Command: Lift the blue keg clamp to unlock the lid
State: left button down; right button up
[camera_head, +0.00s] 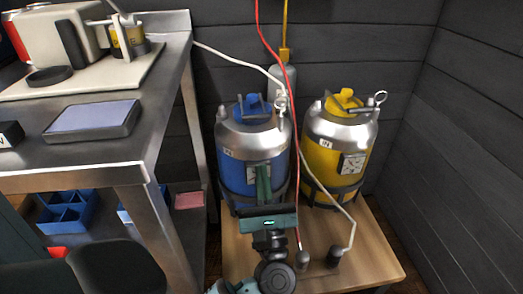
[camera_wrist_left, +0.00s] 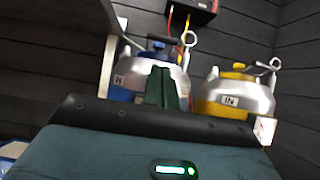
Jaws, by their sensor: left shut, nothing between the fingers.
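The blue keg (camera_head: 231,172) stands on a low wooden platform, with a silver domed top and a blue lid (camera_head: 252,107). Its metal clamp ring (camera_head: 281,102) shows at the right of the lid. In the left wrist view the blue keg (camera_wrist_left: 122,94) is partly hidden behind my fingers, and the clamp ring (camera_wrist_left: 190,39) stands up above it. My left gripper (camera_head: 263,172) is in front of the keg's body, below the lid, pointing up. Its green fingers (camera_wrist_left: 162,84) are together and empty. I cannot tell whether they touch the keg. My right gripper is not in view.
A yellow keg (camera_head: 322,157) stands close on the right, with its own ring and lever. Red and white hoses hang around the kegs. A steel table (camera_head: 150,135) stands on the left. The wooden platform (camera_head: 377,250) has free room at front right.

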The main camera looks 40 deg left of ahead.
aim_at(257, 136)
pick_arm(q)
jog(key=x, duration=0.8)
jog(key=shift+w+a+r, duration=0.3)
jog(key=shift+w+a, duration=0.05)
jog(key=shift+a, duration=0.05)
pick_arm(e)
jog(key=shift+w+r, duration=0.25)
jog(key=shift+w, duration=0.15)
pick_arm(q)
jog(key=shift+p, duration=0.35)
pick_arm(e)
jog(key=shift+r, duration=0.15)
